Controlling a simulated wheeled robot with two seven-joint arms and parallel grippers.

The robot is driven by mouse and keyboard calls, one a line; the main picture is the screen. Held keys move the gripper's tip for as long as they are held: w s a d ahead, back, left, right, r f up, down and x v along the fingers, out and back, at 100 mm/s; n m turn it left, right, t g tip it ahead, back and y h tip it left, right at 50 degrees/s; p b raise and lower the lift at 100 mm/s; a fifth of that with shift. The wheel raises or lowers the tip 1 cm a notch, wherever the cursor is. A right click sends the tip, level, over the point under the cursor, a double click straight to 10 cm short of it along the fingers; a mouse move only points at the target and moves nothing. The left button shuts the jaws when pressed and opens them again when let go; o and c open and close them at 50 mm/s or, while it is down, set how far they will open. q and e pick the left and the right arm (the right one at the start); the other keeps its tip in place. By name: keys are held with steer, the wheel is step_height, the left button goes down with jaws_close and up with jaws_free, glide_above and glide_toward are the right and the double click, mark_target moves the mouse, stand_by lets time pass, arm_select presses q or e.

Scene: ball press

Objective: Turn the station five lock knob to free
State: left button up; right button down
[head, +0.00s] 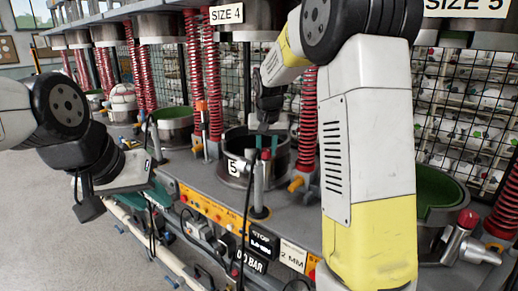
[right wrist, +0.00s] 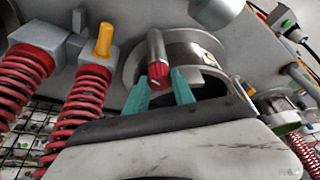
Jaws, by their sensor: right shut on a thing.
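The station five pot (head: 233,168) is a round metal cup with a white "5" label, in the middle of the head view. A small red knob (head: 266,155) sits on a metal post at its front. In the right wrist view the red-ended knob (right wrist: 158,72) lies between the teal fingers. My right gripper (head: 270,127) reaches over the pot from behind my arm and is shut on the knob; its fingers also show in the right wrist view (right wrist: 160,92).
Red springs (head: 306,125) stand beside the pot, with an orange-ended peg (head: 295,184) near them. Another station at the right has its own red knob (head: 467,218). A front panel (head: 208,208) carries buttons and cables. Open floor (head: 60,245) lies at the left.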

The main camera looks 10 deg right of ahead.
steer(key=shift+n+y, duration=0.4)
steer(key=shift+n, duration=0.7)
steer(key=c, duration=1.3)
jaws_free()
steer(key=shift+c, duration=0.2)
steer(key=v, duration=0.8)
steer(key=shift+d, duration=0.1)
